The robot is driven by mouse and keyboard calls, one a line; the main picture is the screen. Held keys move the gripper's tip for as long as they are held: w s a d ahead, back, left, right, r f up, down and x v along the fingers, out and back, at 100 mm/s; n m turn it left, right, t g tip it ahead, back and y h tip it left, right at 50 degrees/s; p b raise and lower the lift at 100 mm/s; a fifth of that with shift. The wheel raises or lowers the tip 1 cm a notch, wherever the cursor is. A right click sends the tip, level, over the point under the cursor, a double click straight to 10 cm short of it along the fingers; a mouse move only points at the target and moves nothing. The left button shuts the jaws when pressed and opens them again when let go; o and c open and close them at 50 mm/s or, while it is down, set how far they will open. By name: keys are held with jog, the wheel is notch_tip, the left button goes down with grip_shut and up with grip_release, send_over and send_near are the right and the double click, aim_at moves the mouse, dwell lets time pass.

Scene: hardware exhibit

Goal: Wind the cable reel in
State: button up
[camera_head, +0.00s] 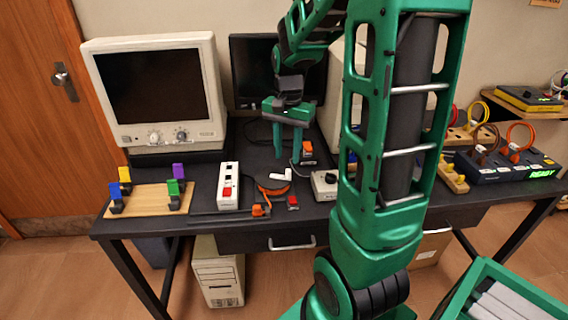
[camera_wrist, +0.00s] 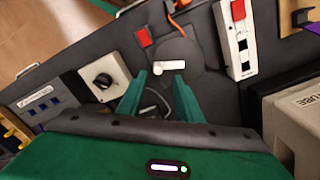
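The cable reel (camera_head: 270,186) is a dark round disc lying on the desk, with orange cable at its edge and a white crank handle (camera_head: 281,174) on top. In the wrist view the reel (camera_wrist: 181,52) and its white handle (camera_wrist: 170,64) lie just beyond my fingertips. An orange cable (camera_wrist: 179,27) runs from the reel toward the desk's front edge, where an orange plug (camera_head: 260,210) lies. My gripper (camera_head: 288,155) points down above the desk, behind the reel. In the wrist view my gripper (camera_wrist: 160,80) is open, with nothing between its fingers.
A power strip (camera_head: 228,186) stands left of the reel, a red button (camera_head: 293,202) in front, and a grey knob box (camera_head: 325,185) to the right. A cream monitor (camera_head: 158,90) and a board with coloured clips (camera_head: 150,198) are at left. My arm hides part of the desk.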

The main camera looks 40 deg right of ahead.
notch_tip(320, 180, up, 5)
jog(key=shift+w+r, duration=0.1)
dwell(0.7)
jog(key=s+a+f+n, duration=0.1)
jog(key=s+a+n, duration=0.1)
jog(key=s, duration=0.8)
jog(key=s+a+f+n, duration=0.2)
jog(key=s+a+n, duration=0.1)
jog(key=s, duration=0.8)
jog(key=shift+a+n, duration=0.2)
jog(key=shift+n, duration=0.7)
jog(key=shift+w+f, duration=0.2)
jog(key=shift+w, duration=0.45)
